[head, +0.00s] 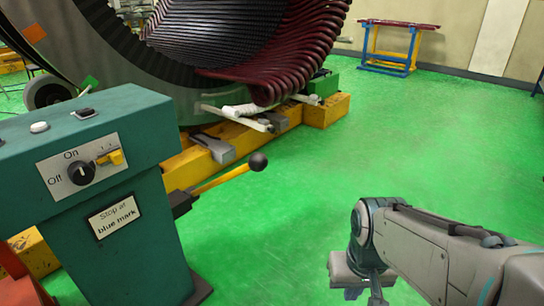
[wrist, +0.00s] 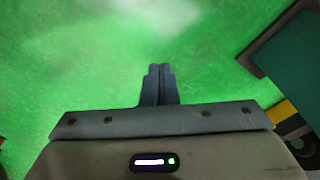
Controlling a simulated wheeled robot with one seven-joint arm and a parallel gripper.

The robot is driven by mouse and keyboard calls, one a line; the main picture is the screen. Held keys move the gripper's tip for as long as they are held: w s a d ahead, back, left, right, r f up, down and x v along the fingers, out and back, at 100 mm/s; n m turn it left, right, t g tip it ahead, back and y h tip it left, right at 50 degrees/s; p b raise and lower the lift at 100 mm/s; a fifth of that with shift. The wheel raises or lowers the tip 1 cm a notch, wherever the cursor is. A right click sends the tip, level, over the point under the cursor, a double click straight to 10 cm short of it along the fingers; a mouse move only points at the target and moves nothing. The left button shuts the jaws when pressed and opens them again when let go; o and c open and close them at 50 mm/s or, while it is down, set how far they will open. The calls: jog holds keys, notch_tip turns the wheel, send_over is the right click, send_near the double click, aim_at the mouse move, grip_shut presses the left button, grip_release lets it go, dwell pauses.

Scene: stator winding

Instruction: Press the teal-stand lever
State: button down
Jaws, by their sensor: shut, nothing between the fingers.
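The teal stand (head: 105,235) fills the left of the head view, and its edge shows at the upper right of the wrist view (wrist: 297,55). Its lever is a yellow rod with a dark ball knob (head: 258,162), sticking out from the stand's right side and tilted up to the right. My gripper's shut fingers (wrist: 159,72) show in the wrist view, over green floor, with nothing between them. In the head view my arm enters at the lower right, to the right of the lever and apart from it; the fingertips are not clear there.
Green floor (head: 430,130) is clear to the right.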

jog(key=w+a+r+m+g+y+p, duration=0.2)
jog(key=w+a+r+m+y+p, duration=0.15)
jog(key=a+m+y+p, duration=0.4)
jog(key=w+d+r+m+t+y+p, duration=0.1)
jog(key=w+d+r+m+t+y, duration=0.1)
jog(key=w+m, duration=0.5)
jog(key=w+d+r+m+t+y+p, duration=0.1)
jog(key=w+d+r+m+t+y, duration=0.2)
jog(key=w+m+t+y, duration=0.2)
jog(key=w+m+t, duration=0.2)
jog(key=m, duration=0.1)
jog(key=shift+w, duration=0.25)
